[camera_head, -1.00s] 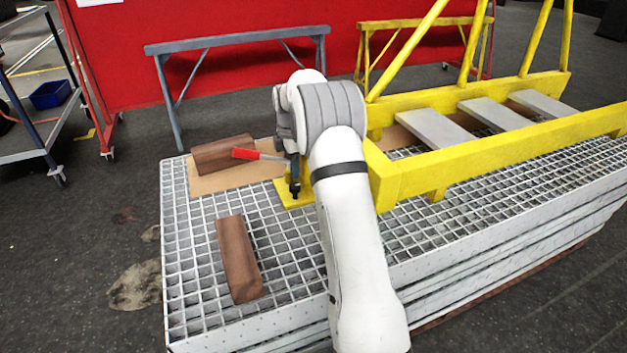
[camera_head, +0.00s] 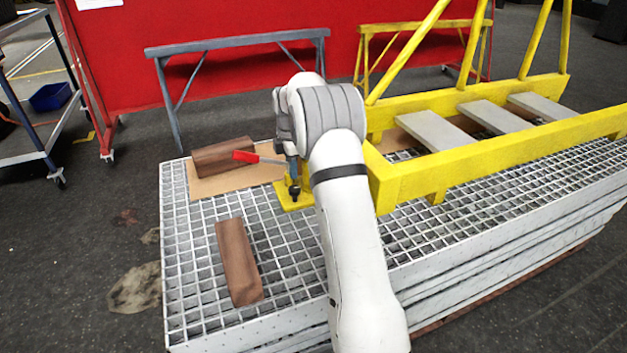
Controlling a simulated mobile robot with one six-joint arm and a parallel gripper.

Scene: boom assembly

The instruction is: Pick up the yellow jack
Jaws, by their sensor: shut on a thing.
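The yellow jack (camera_head: 285,199) stands at the near-left end of the yellow boom frame, its flat yellow base low over the grating. A lever with a red grip (camera_head: 244,156) sticks out to the left beside it and looks joined to it. My gripper (camera_head: 293,181) points down at the jack and is shut on it. My wrist and arm hide much of the jack's upper part and right side. I cannot tell whether its base touches the surface below.
The yellow boom frame (camera_head: 470,160) lies just right of my arm on the grating table (camera_head: 190,260). One brown block (camera_head: 238,262) lies in front left, another (camera_head: 222,157) behind on a tan board (camera_head: 207,184). Grating between the blocks is clear.

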